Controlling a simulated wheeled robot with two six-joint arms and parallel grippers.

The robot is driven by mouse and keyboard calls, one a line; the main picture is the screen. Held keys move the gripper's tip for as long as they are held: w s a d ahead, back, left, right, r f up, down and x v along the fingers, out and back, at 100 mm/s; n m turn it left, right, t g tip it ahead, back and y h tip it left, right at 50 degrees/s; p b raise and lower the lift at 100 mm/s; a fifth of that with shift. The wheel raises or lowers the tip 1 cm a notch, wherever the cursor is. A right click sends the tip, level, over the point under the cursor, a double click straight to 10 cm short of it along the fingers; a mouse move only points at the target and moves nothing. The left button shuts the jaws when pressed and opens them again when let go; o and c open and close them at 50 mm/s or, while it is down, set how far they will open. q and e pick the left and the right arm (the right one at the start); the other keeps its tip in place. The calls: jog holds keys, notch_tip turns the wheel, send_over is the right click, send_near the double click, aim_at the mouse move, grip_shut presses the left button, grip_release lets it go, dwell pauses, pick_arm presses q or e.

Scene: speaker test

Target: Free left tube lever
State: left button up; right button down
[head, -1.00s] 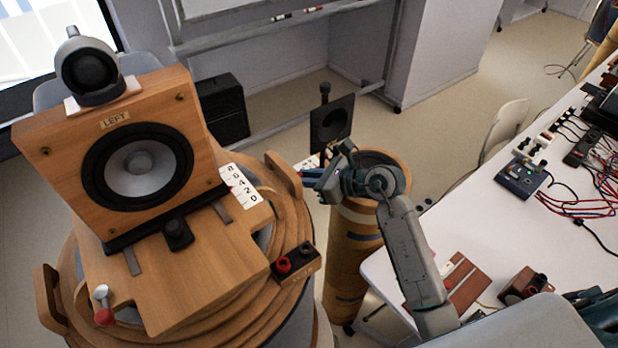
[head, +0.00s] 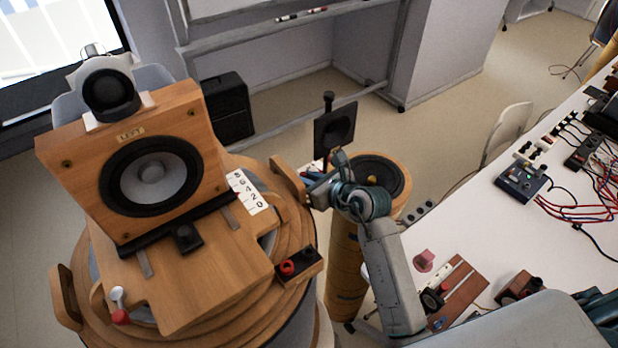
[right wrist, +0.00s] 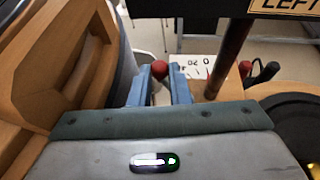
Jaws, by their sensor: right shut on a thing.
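My right gripper (head: 311,186) is at the far left side of the tall cardboard tube (head: 347,262), beside the big wooden drum. In the right wrist view its two blue fingers (right wrist: 159,90) are shut on the lever, whose red ball knob (right wrist: 160,69) shows between the tips. In the head view the lever is hidden by the gripper. A black panel (head: 334,131) on a post stands behind the tube; a LEFT label (right wrist: 286,6) shows on the dark panel in the right wrist view. My left gripper is not in view.
A wooden speaker box (head: 60,158) marked LEFT stands on the drum, with a wooden handle (head: 288,180) close to my right gripper. A white number card (head: 246,191) lies nearby. At right, a white table (head: 480,225) holds cables and small boxes.

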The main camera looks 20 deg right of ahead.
jog(key=c, duration=1.4)
grip_release()
jog(key=shift+o, duration=0.2)
jog(key=b+v, duration=0.3)
jog(key=v, duration=0.8)
jog(key=shift+f, duration=0.1)
